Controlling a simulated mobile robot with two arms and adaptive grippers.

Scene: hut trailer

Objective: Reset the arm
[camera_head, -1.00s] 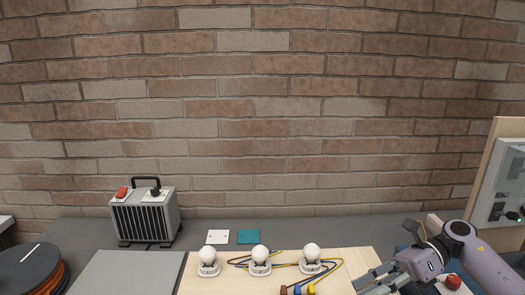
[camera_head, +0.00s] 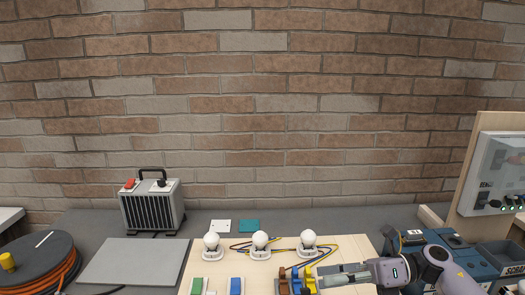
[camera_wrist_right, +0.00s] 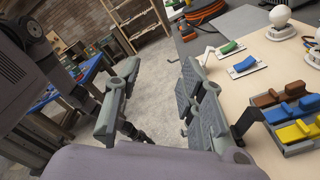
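My right gripper (camera_head: 322,275) reaches in from the right, low over the pale wooden board (camera_head: 262,272). In the right wrist view its two fingers (camera_wrist_right: 160,98) stand well apart with nothing between them. One finger shows close to the brown, blue and yellow terminal levers (camera_wrist_right: 292,110); whether it touches them I cannot tell. My left gripper does not show in the head view.
Three white bulbs (camera_head: 260,240) stand on the board, with green and blue switches (camera_head: 236,285) in front. A heater-like box (camera_head: 152,206), a grey panel (camera_head: 134,262) and a cable reel (camera_head: 40,262) lie left. A blue toolbox (camera_head: 447,240) and an electrical panel (camera_head: 497,172) stand right.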

